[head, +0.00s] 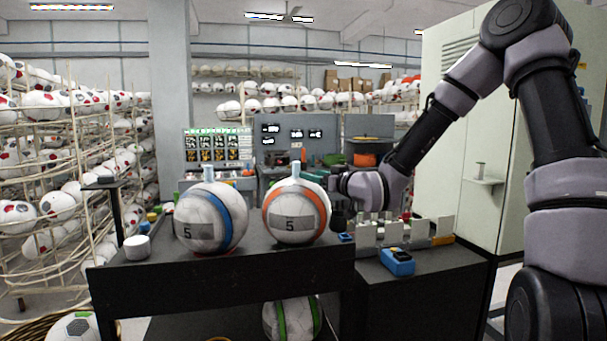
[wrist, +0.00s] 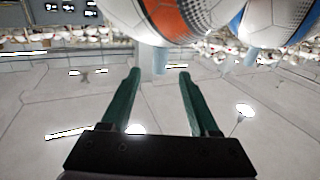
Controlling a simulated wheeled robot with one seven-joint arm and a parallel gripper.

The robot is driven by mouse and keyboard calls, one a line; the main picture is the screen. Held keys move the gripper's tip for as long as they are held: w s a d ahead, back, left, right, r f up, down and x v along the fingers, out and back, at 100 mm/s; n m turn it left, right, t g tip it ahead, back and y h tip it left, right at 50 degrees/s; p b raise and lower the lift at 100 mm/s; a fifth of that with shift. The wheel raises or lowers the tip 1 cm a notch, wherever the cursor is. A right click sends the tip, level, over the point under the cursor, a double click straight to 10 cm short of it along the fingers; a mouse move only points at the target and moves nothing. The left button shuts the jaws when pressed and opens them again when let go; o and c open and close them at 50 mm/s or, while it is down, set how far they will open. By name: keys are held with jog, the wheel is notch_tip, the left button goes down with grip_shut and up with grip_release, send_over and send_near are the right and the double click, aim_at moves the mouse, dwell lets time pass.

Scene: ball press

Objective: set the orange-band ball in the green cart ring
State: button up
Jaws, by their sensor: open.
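The orange-band ball (head: 296,226), white with a "5" label, rests on the dark cart top (head: 250,262), with a pale blue peg (head: 296,170) on top. My gripper (head: 337,213) is beside its right side in the head view, partly hidden. In the wrist view, which looks inverted, my gripper (wrist: 158,73) is open and empty.
A blue-band ball (head: 211,221) stands close to the left on the same top. A green-band ball (head: 292,319) sits on the lower shelf. A blue box (head: 397,262) lies on the right bench.

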jog(key=s+d+r+m+g+h, duration=0.1)
jog(key=s+d+m+g+h, duration=0.15)
jog(key=s+d+h, duration=0.45)
jog(key=s+d+r+m+g+h, duration=0.1)
jog(key=s+d+r+m+h, duration=0.15)
jog(key=d, duration=0.85)
jog(key=s+d+r+m+g, duration=0.1)
jog(key=s+d+r+m, duration=0.1)
jog(key=s, duration=0.8)
jog(key=s+d+r+m+g, duration=0.2)
jog(key=s+d+m, duration=0.2)
jog(key=s, duration=0.6)
jog(key=shift+s+r+m, duration=0.15)
jog(key=shift+m, duration=0.35)
